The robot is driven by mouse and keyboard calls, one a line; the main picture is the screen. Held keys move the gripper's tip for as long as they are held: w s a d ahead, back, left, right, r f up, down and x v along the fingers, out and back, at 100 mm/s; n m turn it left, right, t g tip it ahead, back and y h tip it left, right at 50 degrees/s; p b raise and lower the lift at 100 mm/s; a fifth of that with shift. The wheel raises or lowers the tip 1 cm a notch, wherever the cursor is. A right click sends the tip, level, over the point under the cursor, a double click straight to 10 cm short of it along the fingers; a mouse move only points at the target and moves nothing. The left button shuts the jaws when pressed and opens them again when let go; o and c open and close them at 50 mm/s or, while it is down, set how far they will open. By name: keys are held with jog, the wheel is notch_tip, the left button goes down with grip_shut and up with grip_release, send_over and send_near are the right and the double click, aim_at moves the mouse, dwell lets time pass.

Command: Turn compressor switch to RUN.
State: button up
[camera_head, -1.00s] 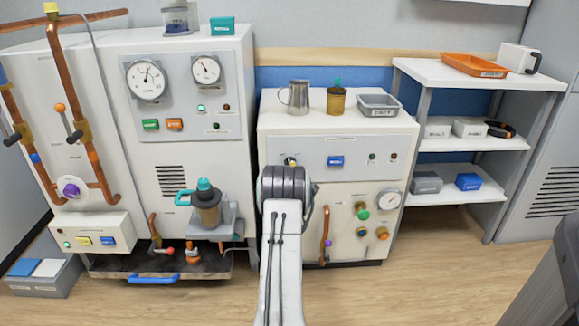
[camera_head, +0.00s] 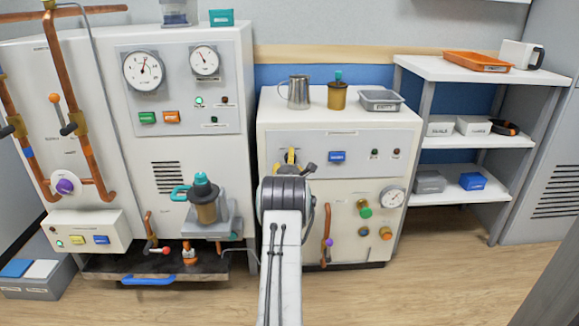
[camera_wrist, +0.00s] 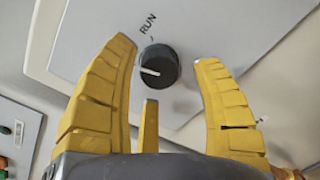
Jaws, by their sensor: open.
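The compressor switch (camera_wrist: 158,66) is a round black knob on a light grey panel in the wrist view. Its white pointer line points to the left in that picture. The RUN label (camera_wrist: 148,24) and a small tick are above the knob, so the pointer is off the RUN mark. My gripper (camera_wrist: 165,54) is open, with yellow fingers to the left and right of the knob and a shorter one below it. Clear gaps show between knob and fingers. In the head view my gripper (camera_head: 285,162) is at the cabinet's upper panel and hides the knob.
The panel (camera_head: 345,147) also carries a blue button (camera_head: 337,157) and small lamps right of my gripper. A metal jug (camera_head: 299,92), a brass pot (camera_head: 338,96) and a grey tray (camera_head: 381,101) stand on the cabinet top. A gauge cabinet (camera_head: 180,140) stands to the left.

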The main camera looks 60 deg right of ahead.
jog(key=shift+w+d, duration=0.3)
jog(key=shift+d, duration=0.2)
jog(key=shift+c, duration=0.4)
jog(key=c, duration=1.1)
